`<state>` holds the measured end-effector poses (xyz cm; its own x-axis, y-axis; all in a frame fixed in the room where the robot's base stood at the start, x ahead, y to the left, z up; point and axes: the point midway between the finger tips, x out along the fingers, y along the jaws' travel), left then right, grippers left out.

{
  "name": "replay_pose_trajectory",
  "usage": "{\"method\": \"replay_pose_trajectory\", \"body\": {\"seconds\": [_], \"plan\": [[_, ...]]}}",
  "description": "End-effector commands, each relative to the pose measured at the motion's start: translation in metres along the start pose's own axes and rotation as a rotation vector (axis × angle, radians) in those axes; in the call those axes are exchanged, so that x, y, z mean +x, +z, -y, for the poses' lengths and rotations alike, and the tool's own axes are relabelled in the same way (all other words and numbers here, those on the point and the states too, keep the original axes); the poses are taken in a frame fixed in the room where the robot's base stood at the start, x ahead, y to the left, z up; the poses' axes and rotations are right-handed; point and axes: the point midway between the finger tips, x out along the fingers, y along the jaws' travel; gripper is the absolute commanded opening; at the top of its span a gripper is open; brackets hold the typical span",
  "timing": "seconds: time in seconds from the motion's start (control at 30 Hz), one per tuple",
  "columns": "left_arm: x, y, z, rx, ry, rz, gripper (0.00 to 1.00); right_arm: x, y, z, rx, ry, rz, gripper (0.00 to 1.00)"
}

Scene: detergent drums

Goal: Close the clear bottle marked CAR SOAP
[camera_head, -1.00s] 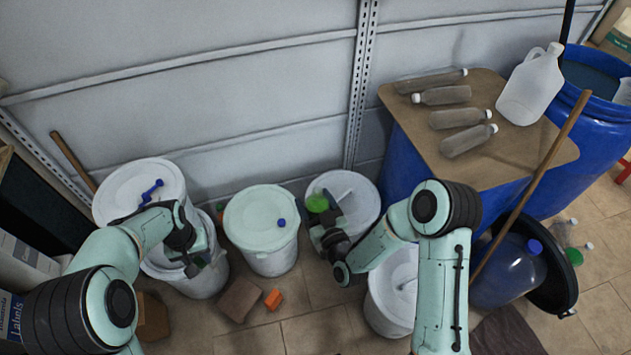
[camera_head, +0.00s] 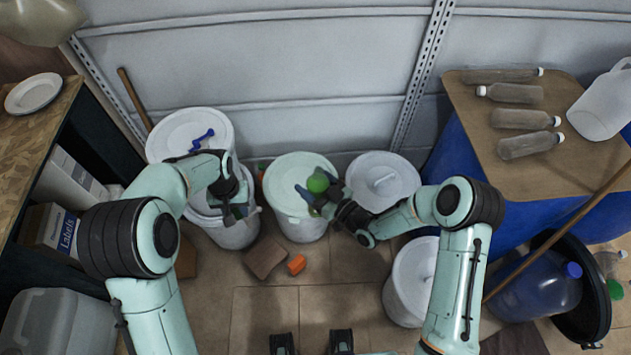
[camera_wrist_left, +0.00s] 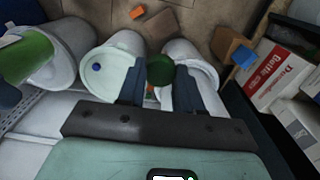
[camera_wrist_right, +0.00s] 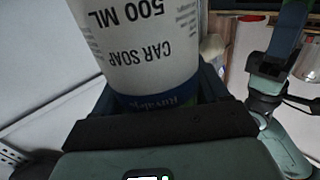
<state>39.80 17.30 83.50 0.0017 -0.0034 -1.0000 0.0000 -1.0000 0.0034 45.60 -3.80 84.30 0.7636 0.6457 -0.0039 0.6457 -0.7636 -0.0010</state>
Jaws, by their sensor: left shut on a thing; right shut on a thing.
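My right gripper (camera_head: 322,200) is shut on the CAR SOAP bottle (camera_head: 317,183), whose green top part shows in the head view. Its white label with the words CAR SOAP fills the right wrist view (camera_wrist_right: 145,45), printed upside down there. The bottle's green body also shows at the left of the left wrist view (camera_wrist_left: 25,55). My left gripper (camera_head: 236,212) is shut on a dark green round cap (camera_wrist_left: 160,70), held between its fingertips. The cap and bottle are apart. The bottle's mouth cannot be made out.
Lidded white drums stand below: a pale green-lidded one (camera_head: 290,172) under the bottle, others at right (camera_head: 395,170) and left (camera_head: 170,130). A small blue cap (camera_wrist_left: 97,67) lies on the pale green lid. An orange block (camera_head: 297,265) lies on the floor.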

Motion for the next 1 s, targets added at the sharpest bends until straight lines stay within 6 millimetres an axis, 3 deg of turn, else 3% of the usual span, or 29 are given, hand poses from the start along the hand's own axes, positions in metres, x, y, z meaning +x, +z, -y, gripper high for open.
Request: {"method": "replay_pose_trajectory", "body": {"seconds": [0.13,0.27,0.6,0.8,1.0], "plan": [[-0.005,-0.006,-0.007,0.018,-0.001,-0.001,0.07,0.0,-0.002,0.0,-0.001,0.001,-0.005,0.12],[-0.021,-0.022,-0.03,0.072,-0.003,-0.005,0.07,0.001,-0.002,0.0,-0.002,0.001,-0.006,0.12],[-0.099,-0.059,-0.131,0.286,-0.009,-0.009,0.07,0.001,-0.003,0.0,-0.002,0.001,-0.007,0.12],[-0.146,-0.058,-0.185,0.395,-0.006,-0.006,0.07,0.001,-0.003,0.0,-0.002,0.001,-0.007,0.12],[-0.175,-0.049,-0.216,0.459,-0.001,0.001,0.07,0.001,-0.003,0.0,-0.002,0.001,-0.007,0.12]]}}
